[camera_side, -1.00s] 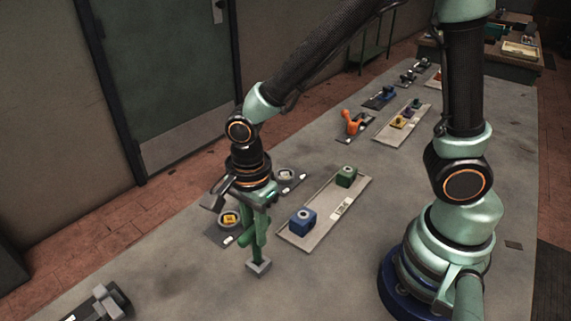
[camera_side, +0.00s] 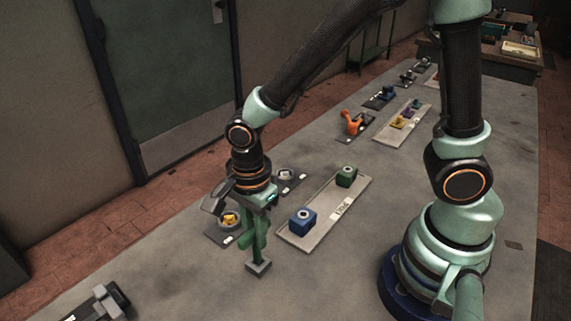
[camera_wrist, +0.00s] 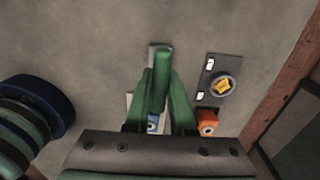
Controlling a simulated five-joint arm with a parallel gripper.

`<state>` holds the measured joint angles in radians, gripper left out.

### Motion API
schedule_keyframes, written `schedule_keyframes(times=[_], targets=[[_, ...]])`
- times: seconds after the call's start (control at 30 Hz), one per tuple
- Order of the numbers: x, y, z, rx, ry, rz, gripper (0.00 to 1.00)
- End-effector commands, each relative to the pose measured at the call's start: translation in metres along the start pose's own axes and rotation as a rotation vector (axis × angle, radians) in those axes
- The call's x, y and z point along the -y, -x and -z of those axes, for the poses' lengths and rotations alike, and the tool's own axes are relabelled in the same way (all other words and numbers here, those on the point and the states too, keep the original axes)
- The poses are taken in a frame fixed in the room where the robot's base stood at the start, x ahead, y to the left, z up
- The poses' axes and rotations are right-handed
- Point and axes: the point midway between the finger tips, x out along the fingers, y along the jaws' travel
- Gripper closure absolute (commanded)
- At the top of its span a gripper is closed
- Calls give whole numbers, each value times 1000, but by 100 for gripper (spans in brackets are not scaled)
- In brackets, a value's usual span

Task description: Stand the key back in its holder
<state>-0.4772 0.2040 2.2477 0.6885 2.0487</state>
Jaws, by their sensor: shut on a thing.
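My gripper (camera_side: 256,222) has green fingers and points down over the table at the left of the side view. It is shut on the key, a dark green upright piece (camera_side: 258,255) whose upper part is between the fingers. In the wrist view the key (camera_wrist: 160,80) stands out between the two fingers (camera_wrist: 158,110). A small grey block (camera_side: 259,268), seemingly the holder, is at the key's lower end. It is partly hidden behind the key in the wrist view (camera_wrist: 152,52). I cannot tell how deep the key sits in it.
A tray (camera_side: 318,232) with a blue block (camera_side: 303,221) and a green block (camera_side: 346,176) lies right of my gripper.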

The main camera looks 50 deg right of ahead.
Motion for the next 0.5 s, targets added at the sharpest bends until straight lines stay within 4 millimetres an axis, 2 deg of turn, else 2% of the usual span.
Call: schedule_keyframes(times=[0.5], targets=[[0, -6, 0, -1, 0, -1, 100]])
